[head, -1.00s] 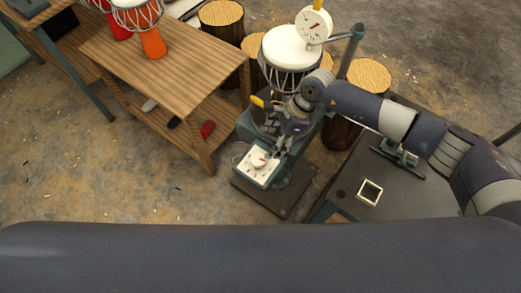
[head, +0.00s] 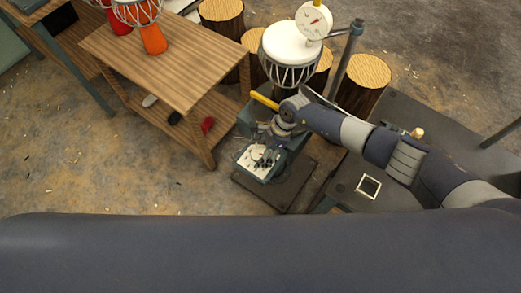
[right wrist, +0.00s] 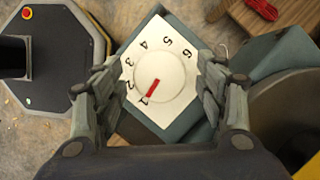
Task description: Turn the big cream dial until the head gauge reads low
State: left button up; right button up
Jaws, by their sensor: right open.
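The cream dial (right wrist: 172,72) is a round knob on a white plate (right wrist: 137,98) numbered 1 to 6. Its red pointer is aimed at about 1. In the right wrist view my right gripper (right wrist: 162,66) is open, with one finger on each side of the dial; I cannot tell whether they touch it. My left gripper is not in view.
A wooden table (head: 170,65) with an orange goblet drum (head: 153,38) stands to the left. Log stumps (head: 368,72) stand behind the dial's stand. A dark bench top (head: 400,115) lies to the right. The floor at left is mostly clear.

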jog(key=c, duration=1.1)
jog(key=shift+o, duration=0.2)
jog(key=m+p, duration=0.1)
jog(key=m+t+p, duration=0.1)
jog(key=m+p, duration=0.2)
jog(key=shift+s+r+t, duration=0.2)
jog(key=shift+r+t, duration=0.05)
jog(key=shift+t, duration=0.05)
jog(key=shift+a+m+t+p, duration=0.1)
jog(key=shift+m+t+p, duration=0.3)
jog(key=shift+m+p, duration=0.8)
jog(key=shift+f+m+h+p, duration=0.2)
jog(key=shift+m+h+p, duration=0.1)
jog(key=shift+m+p, duration=0.4)
